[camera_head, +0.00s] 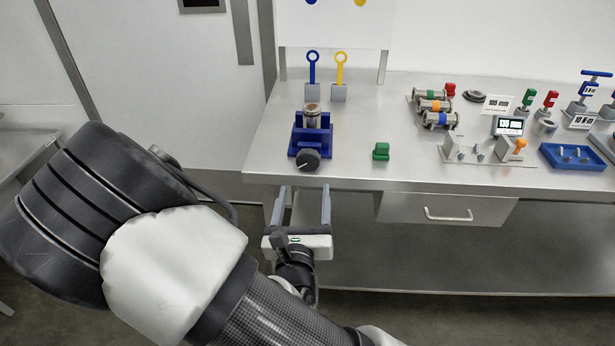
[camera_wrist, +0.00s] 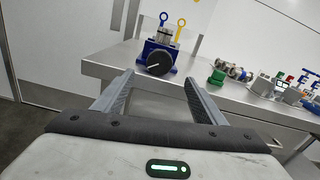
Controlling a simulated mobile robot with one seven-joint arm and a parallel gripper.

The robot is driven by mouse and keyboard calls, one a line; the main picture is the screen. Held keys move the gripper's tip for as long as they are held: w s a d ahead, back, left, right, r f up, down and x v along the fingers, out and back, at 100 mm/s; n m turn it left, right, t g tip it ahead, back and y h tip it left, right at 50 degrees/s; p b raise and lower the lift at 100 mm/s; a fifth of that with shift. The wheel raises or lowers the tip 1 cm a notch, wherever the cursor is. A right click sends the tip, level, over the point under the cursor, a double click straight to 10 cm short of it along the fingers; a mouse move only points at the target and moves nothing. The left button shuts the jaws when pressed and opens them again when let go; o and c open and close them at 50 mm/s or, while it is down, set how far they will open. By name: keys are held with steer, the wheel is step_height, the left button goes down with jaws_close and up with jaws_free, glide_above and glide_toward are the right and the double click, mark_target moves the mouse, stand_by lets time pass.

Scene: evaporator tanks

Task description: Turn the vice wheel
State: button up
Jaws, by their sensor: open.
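The vice is a blue block (camera_head: 325,137) near the left front of the steel table, with a metal cylinder (camera_head: 312,115) held upright in it. Its black round wheel (camera_head: 308,160), with a white mark line, faces the table's front edge. In the wrist view the wheel (camera_wrist: 156,64) stands ahead of my gripper, between the fingers in the picture and a little above them. My gripper (camera_head: 298,190) is open and empty, in front of the table edge and below the wheel in the head view. It also shows in the wrist view (camera_wrist: 158,82). The fingers do not touch the wheel.
A green block (camera_head: 381,152) stands right of the vice. Blue and yellow ring-topped tools (camera_head: 313,68) stand behind it. Colour-banded cylinders (camera_head: 435,106), fixtures and a blue tray (camera_head: 572,156) are farther right. A drawer (camera_head: 447,210) hangs under the table. The middle front of the tabletop is clear.

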mark_target(307, 164)
steer(key=w+b, duration=0.1)
steer(key=w, duration=0.9)
steer(key=shift+w+d+r, duration=0.1)
steer(key=shift+w, duration=0.2)
steer(key=c, duration=1)
steer(key=shift+c, duration=0.2)
steer(key=shift+m, duration=0.3)
steer(key=shift+m+p, duration=0.45)
steer(key=shift+m, duration=2.25)
